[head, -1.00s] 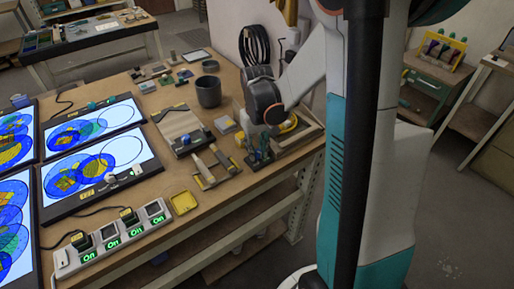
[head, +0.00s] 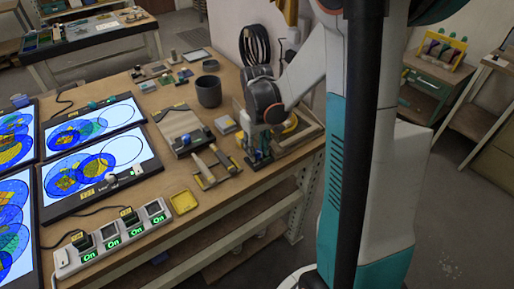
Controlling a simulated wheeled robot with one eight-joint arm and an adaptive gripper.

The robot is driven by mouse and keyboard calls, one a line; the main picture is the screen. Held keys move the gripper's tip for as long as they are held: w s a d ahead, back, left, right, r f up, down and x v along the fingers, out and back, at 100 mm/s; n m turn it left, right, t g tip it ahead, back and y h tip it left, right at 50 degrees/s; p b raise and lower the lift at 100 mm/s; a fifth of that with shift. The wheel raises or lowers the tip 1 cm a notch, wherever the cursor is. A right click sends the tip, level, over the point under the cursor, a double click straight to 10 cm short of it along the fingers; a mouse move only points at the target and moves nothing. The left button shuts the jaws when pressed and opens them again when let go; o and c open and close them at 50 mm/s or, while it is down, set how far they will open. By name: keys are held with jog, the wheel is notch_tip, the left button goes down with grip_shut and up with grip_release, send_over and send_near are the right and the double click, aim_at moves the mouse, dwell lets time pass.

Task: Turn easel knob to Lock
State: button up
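A tilted wooden board (head: 180,122) with a dark lower ledge and striped tape at its top, which looks like the easel, lies on the workbench in the head view. A small blue knob (head: 185,140) sits on its ledge. Any Lock marking is too small to read. My gripper (head: 257,158) is low over the bench's right part, to the right of the easel and apart from the knob. Its fingers are small and dark against a dark block, so I cannot tell whether they are open or shut.
Hand tools on a rack (head: 214,166) lie between the easel and my gripper. A dark mug (head: 208,91) stands behind. Lit panels (head: 95,155) with coloured discs, a power strip (head: 110,238) and a yellow tray (head: 183,202) occupy the left and front.

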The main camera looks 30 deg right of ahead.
aim_at(257, 151)
dwell(0.3)
notch_tip(257, 151, up, 12)
dwell(0.6)
dwell(0.3)
